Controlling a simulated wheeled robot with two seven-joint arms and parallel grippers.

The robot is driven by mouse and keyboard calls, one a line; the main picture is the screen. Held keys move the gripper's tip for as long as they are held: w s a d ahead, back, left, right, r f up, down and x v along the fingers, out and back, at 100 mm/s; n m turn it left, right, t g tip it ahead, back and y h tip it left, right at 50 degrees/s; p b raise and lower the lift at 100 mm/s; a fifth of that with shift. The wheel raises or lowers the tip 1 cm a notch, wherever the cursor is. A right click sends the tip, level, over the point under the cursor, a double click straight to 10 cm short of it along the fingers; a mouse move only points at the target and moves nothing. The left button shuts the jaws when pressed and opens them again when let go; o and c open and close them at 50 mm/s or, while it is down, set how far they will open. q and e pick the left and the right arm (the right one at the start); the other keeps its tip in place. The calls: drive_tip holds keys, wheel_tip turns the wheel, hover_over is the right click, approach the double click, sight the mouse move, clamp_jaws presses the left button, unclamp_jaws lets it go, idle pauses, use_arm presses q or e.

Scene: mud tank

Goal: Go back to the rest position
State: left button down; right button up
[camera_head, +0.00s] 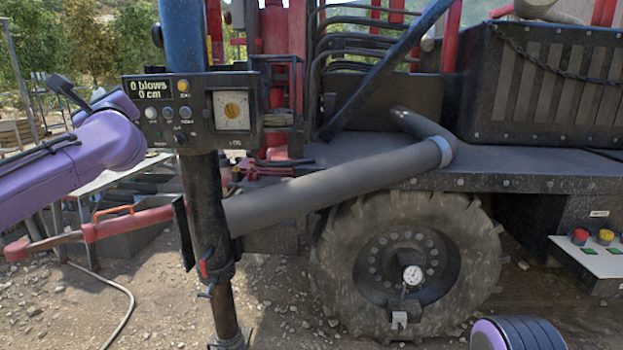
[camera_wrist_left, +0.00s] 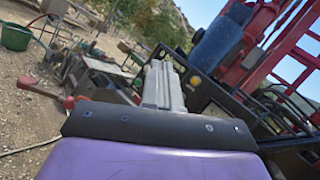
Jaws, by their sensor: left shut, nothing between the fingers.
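My left arm comes in from the left in the head view, purple, in front of the rig's control panel. A purple and black part of my own body shows at the bottom right of the head view. My right gripper is out of view.
The black control panel (camera_head: 192,110) with buttons and a gauge is close right of my left arm. A red lever (camera_head: 125,223) and dark pipe (camera_head: 330,188) sit below. A large tyre (camera_head: 405,265) and a button box (camera_head: 592,252) are farther right. A green bucket (camera_wrist_left: 16,36) stands far off.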

use_arm(q)
drive_tip(key=w+d+f+m+t+h, duration=0.2)
drive_tip(key=d+f+m+h, duration=0.5)
drive_tip(key=d+f+m, duration=0.8)
drive_tip(key=s+d+f+m+g+h, duration=0.25)
drive_tip(key=f+m, duration=0.55)
drive_tip(key=f, duration=0.6)
drive_tip(key=s+d+f+m+g+h, duration=0.1)
drive_tip(key=s+d+f+m+h, duration=0.2)
drive_tip(key=f+m, duration=0.75)
drive_tip(key=s+a+f+m+g, duration=0.1)
drive_tip(key=s+f+m+g, duration=0.15)
drive_tip(key=s+f, duration=0.9)
drive_tip(key=s+a+f+m+g, duration=0.15)
drive_tip(key=s+f+g, duration=0.25)
drive_tip(key=s+f, duration=0.8)
drive_tip(key=s+a+f+m+g+y, duration=0.1)
drive_tip(key=s+a+f+m+g, duration=0.1)
drive_tip(key=s+f, duration=0.3)
drive_tip(key=s+a+f+m+g+y, duration=0.1)
drive_tip(key=s+a+f+m+g, duration=0.2)
drive_tip(key=s, duration=1.1)
wheel_tip(320, 180, down, 3)
drive_tip(key=shift+a+r, duration=0.2)
drive_tip(key=shift+a, duration=0.85)
